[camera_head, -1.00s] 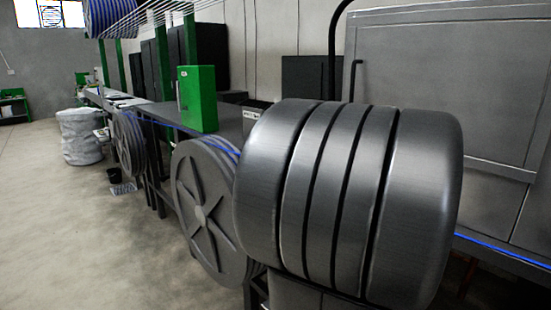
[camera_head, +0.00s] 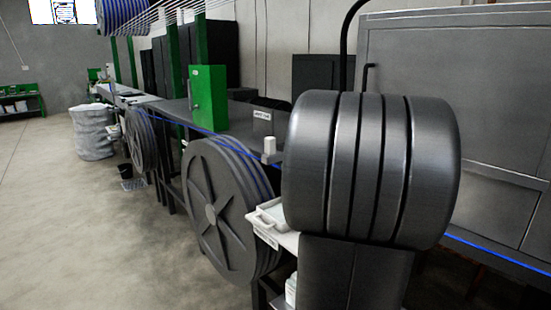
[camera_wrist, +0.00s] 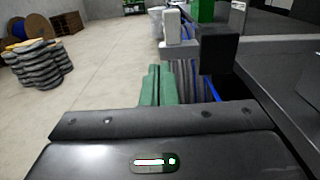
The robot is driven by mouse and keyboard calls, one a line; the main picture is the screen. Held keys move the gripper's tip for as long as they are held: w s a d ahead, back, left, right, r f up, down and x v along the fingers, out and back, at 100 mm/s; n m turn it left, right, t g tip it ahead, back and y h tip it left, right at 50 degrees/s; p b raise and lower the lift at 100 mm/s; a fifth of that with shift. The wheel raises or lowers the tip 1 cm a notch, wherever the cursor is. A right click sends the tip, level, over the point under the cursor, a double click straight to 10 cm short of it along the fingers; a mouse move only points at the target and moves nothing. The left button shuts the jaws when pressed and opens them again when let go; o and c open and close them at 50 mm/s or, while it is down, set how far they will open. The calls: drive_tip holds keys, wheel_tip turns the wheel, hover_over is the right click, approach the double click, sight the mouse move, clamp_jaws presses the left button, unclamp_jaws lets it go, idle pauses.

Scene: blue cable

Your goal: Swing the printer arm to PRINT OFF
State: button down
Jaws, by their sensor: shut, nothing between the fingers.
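In the wrist view, my gripper (camera_wrist: 157,70) shows as two green fingers lying together, shut and empty. Just beyond the fingertips stands a small white upright block on a pale base (camera_wrist: 172,26), which may be the printer arm; a black block (camera_wrist: 219,50) is to its right. I see no clear contact. In the head view, a small white upright piece (camera_head: 269,148) stands by the bench edge, left of my large dark arm link. A small dark sign (camera_head: 262,115) behind it is too small to read. My gripper is not visible in the head view.
The blue cable (camera_head: 210,133) runs along the bench. Large grey reels (camera_head: 211,213) stand in front of it, with a white tray (camera_head: 268,218) nearby. A green box (camera_head: 208,98) stands on the bench. The floor at left is open.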

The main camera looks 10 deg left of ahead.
sight(268, 158)
drive_tip(key=p+x, duration=0.2)
drive_tip(key=x, duration=0.4)
drive_tip(key=shift+w+a, duration=0.1)
drive_tip(key=shift+a, duration=0.1)
